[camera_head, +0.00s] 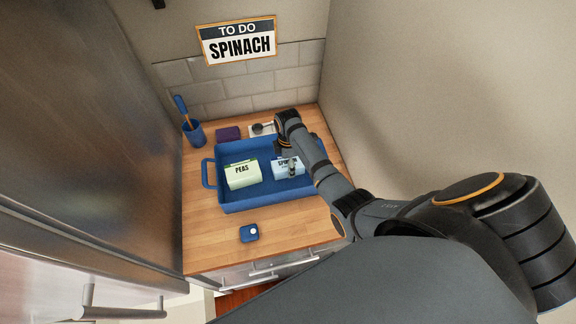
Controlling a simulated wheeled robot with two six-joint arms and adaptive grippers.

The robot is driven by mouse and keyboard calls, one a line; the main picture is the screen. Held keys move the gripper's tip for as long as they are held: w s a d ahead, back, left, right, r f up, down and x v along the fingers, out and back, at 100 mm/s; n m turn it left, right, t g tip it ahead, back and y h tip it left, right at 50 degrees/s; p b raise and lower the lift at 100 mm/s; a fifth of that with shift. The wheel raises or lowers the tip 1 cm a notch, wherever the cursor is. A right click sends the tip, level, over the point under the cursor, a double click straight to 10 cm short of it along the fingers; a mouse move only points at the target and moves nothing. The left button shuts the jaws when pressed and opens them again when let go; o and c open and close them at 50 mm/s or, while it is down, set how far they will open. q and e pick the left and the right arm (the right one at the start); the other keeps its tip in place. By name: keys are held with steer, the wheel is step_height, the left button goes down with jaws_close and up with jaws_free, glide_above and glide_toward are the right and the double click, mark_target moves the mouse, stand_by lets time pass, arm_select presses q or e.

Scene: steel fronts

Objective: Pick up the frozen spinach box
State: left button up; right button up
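The spinach box (279,171), light blue and white with a partly covered dark label, is in the blue tray (244,204), right of its middle. A pale green and white peas box (241,176) is in the tray to its left. My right arm reaches in from the right, and my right gripper (292,172) is at the spinach box, covering part of its label and right side. Its fingers are too small and overlapped to show whether they are open, shut or touching the box. My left gripper is not in view.
The tray stands on a wooden counter, with a blue cup (195,135), a purple block (228,134) and a small blue object (249,233) around it. A "TO DO SPINACH" sign (238,41) hangs behind. Steel fronts (90,120) bound the left, a wall the right.

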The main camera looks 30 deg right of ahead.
steer(key=c, duration=1.1)
steer(key=shift+o, duration=0.2)
